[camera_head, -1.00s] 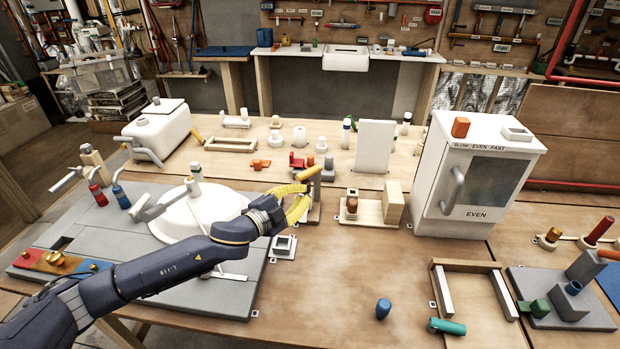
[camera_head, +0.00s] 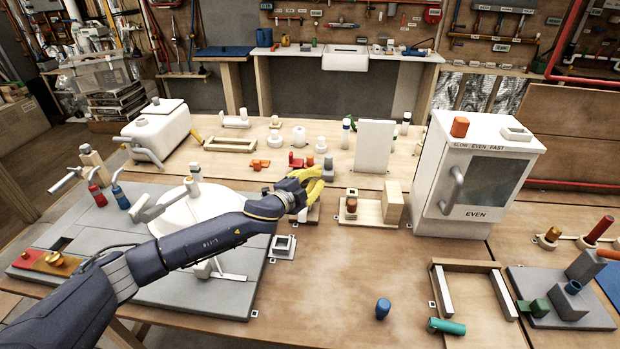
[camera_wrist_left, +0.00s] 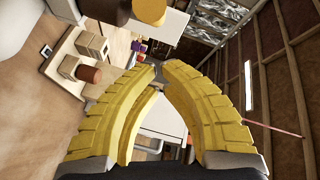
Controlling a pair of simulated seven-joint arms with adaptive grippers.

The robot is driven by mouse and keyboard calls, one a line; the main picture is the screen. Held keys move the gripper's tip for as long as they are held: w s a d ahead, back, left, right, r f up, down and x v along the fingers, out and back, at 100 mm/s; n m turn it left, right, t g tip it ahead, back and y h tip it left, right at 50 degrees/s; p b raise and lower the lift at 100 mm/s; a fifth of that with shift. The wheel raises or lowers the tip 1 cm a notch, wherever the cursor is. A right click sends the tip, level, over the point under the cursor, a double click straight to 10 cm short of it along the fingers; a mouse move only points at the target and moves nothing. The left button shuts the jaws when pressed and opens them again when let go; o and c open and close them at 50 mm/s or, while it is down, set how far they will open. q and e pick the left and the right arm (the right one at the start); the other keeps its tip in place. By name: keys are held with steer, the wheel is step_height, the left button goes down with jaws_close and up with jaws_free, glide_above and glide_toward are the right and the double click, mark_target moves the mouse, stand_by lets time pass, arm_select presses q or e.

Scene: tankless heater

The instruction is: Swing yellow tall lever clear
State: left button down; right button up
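My left gripper (camera_head: 312,184) reaches over the middle of the table, at the spot of the yellow lever. Its yellow fingers hide most or all of the lever in the head view, and I cannot separate the two there. In the left wrist view, the fingers of the gripper (camera_wrist_left: 160,70) curve together with tips almost meeting, and nothing shows held between them. A yellow round end (camera_wrist_left: 150,10), likely the lever's, is at the top edge of that view, apart from the fingertips. My right gripper is not in view.
A wooden block stand (camera_head: 393,203) is right of the gripper, with a white cabinet (camera_head: 480,180) farther right. A white round basin (camera_head: 185,218) lies under my left arm. A small grey square fixture (camera_head: 284,245) sits in front. The table's front middle is mostly clear.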

arm_select(q)
steer(key=shift+w+a+f, duration=0.55)
steer(key=shift+w+a, duration=0.3)
steer(key=shift+a, duration=0.05)
